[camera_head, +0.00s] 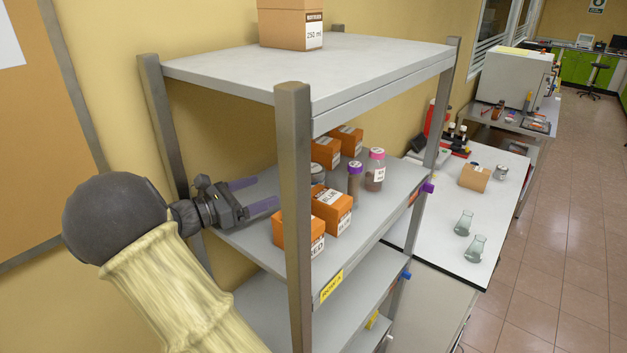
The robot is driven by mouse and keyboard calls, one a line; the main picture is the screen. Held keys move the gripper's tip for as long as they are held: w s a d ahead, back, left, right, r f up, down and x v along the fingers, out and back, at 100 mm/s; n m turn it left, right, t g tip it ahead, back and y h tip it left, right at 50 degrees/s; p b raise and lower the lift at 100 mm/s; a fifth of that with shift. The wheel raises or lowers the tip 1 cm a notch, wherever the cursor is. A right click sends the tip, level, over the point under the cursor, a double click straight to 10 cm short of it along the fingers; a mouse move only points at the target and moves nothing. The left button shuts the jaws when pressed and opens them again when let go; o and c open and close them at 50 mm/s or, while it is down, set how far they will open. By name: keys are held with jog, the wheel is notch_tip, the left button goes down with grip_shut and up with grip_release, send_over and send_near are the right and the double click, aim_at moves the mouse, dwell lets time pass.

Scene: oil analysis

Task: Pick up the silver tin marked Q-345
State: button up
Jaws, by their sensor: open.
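My gripper (266,191) is open and empty, its two purple-grey fingers reaching in over the middle shelf (398,195) from the left. A silver-grey lidded container (317,171) stands on this shelf, partly hidden behind orange boxes and to the right of my fingertips, apart from them. Its marking cannot be read. Another small silver tin (501,172) stands on the white table at the right, far from my gripper. Its marking cannot be read either, so I cannot tell which one is Q-345.
Several orange boxes (331,208) crowd the shelf, with a purple-capped jar (354,177) and a pink-capped jar (375,172). A grey post (294,200) and the upper shelf (330,68) bound the space. Two glass flasks (475,248) and a cardboard box (474,178) stand on the table.

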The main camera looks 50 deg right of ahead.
jog(key=p, duration=0.5)
send_near(317, 166)
jog(key=d, duration=0.3)
jog(key=s+d+f, duration=0.1)
jog(key=d, duration=0.1)
jog(key=shift+f, duration=0.1)
jog(key=shift+s+d+r+p, duration=0.1)
jog(key=shift+d+r+p, duration=0.1)
jog(key=shift+d+p, duration=0.3)
jog(key=d+p, duration=0.3)
jog(key=shift+s+d+r, duration=0.25)
jog(key=shift+s+d, duration=0.15)
jog(key=shift+d+f, duration=0.2)
jog(key=shift+d, duration=0.05)
